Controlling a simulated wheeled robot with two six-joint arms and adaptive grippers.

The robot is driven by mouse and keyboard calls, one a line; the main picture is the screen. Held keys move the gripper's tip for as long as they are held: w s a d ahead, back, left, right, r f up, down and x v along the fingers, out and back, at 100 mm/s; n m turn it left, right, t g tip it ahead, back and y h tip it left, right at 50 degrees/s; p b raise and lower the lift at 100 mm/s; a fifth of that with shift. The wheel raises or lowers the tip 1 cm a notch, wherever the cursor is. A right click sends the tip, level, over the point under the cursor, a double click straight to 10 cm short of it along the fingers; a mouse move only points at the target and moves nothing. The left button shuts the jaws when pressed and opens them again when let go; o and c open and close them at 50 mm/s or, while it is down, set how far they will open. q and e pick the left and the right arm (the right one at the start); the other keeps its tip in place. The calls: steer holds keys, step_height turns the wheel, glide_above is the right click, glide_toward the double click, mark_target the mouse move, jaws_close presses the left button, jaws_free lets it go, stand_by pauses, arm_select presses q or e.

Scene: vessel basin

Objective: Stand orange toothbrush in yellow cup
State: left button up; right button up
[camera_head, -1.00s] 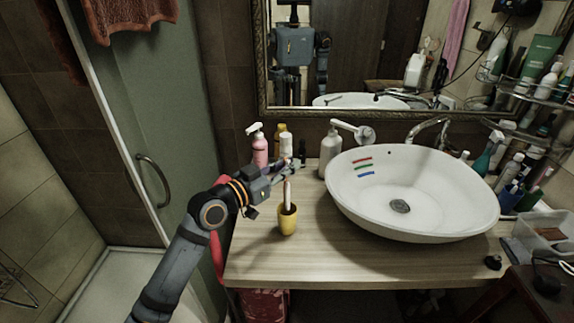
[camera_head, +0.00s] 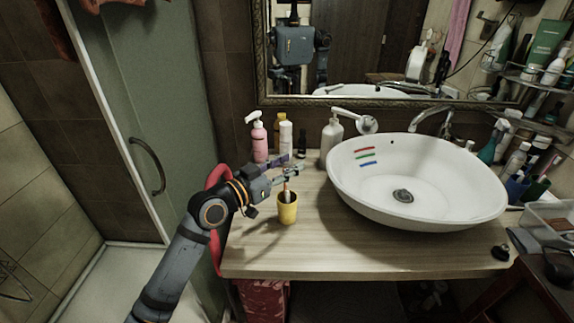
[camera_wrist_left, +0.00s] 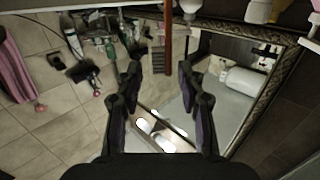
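The yellow cup (camera_head: 287,210) stands upright on the wooden counter, left of the basin. A slim toothbrush (camera_head: 286,190), pale with an orange-brown tint, stands in the cup with its upper part above the rim. Its lower end is hidden inside the cup. My left gripper (camera_head: 296,166) is just above and behind the cup, and its two fingers are spread apart. The left wrist view (camera_wrist_left: 157,85) also shows the fingers apart with nothing between them. My right gripper is not in view.
The white basin (camera_head: 420,215) with red, green and blue strips on its inner wall is on the right. A pink pump bottle (camera_head: 259,142), a white bottle (camera_head: 286,142) and a white dispenser (camera_head: 331,138) stand behind the gripper. The counter's front left (camera_head: 260,255) is clear.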

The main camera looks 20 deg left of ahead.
arm_select(q)
step_height(320, 180, up, 10)
stand_by(0.6)
stand_by(0.9)
